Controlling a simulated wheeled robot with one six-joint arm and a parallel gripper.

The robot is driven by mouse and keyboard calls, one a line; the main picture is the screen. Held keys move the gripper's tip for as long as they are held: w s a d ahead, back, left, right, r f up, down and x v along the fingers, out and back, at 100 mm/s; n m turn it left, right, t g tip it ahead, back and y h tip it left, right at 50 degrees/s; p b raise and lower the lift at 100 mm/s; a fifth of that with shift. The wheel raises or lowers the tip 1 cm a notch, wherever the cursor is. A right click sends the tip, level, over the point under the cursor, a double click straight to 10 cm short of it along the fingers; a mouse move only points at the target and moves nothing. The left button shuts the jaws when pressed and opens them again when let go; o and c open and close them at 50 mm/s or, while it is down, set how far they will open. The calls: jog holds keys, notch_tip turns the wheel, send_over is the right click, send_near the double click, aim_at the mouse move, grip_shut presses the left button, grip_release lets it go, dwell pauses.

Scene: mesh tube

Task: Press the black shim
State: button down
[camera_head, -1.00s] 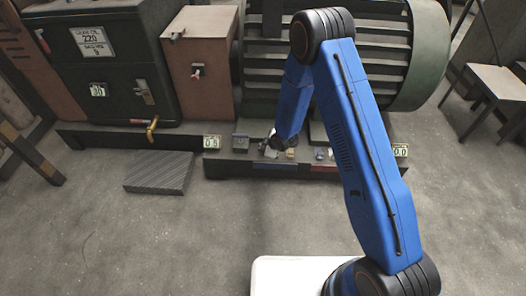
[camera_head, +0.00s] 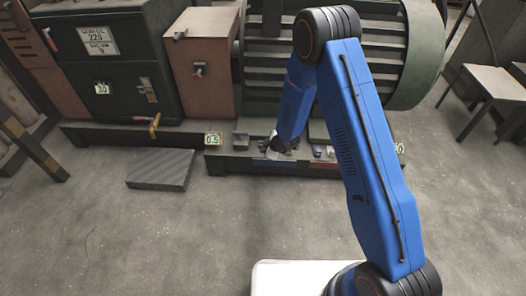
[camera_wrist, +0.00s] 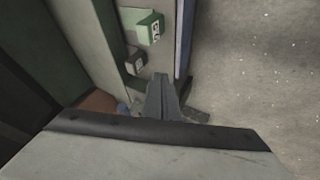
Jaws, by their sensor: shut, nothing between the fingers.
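My gripper (camera_head: 277,143) is low over the front ledge of the green machine, at the end of my blue arm. In the wrist view my gripper (camera_wrist: 167,92) shows as grey fingers closed together with nothing between them. A small dark block (camera_wrist: 135,63) lies on the ledge just ahead of the fingertips and apart from them. It appears in the head view as a small grey-dark block (camera_head: 241,140) left of my gripper. I cannot tell for sure whether this block is the black shim. Contact under the fingers is not clear.
A label block reading 0.5 (camera_head: 213,139) sits left of the dark block; it shows green in the wrist view (camera_wrist: 150,27). Small pieces (camera_head: 318,151) lie right of my gripper. A grey ridged slab (camera_head: 160,169) lies on the floor. The floor in front is clear.

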jog(key=v, duration=0.7)
jog(key=shift+r, duration=0.2)
jog(key=shift+s+d, duration=0.1)
jog(key=shift+s, duration=0.05)
jog(key=s+d+r+m+h, duration=0.1)
jog(key=s+d+r+m, duration=0.2)
jog(key=d+r, duration=0.5)
jog(key=s+d+r+m+h, duration=0.1)
jog(key=s+d+r+m, duration=0.2)
jog(key=r, duration=0.8)
jog(key=s+d+r+m+h, duration=0.2)
jog(key=d+r, duration=0.5)
jog(key=r, duration=0.3)
jog(key=s+d+r+m, duration=0.2)
jog(key=s+d+r, duration=0.25)
jog(key=s, duration=0.25)
jog(key=s+d+r+m, duration=0.2)
jog(key=s+d+r, duration=0.1)
jog(key=s+r, duration=0.3)
jog(key=s+d+r+m, duration=0.1)
jog(key=s+m, duration=0.1)
jog(key=s, duration=0.8)
jog(key=s+d+r+m+g, duration=0.1)
jog(key=s+m, duration=0.1)
jog(key=s, duration=0.7)
jog(key=shift+s+d+r, duration=0.3)
jog(key=shift+s+d, duration=0.1)
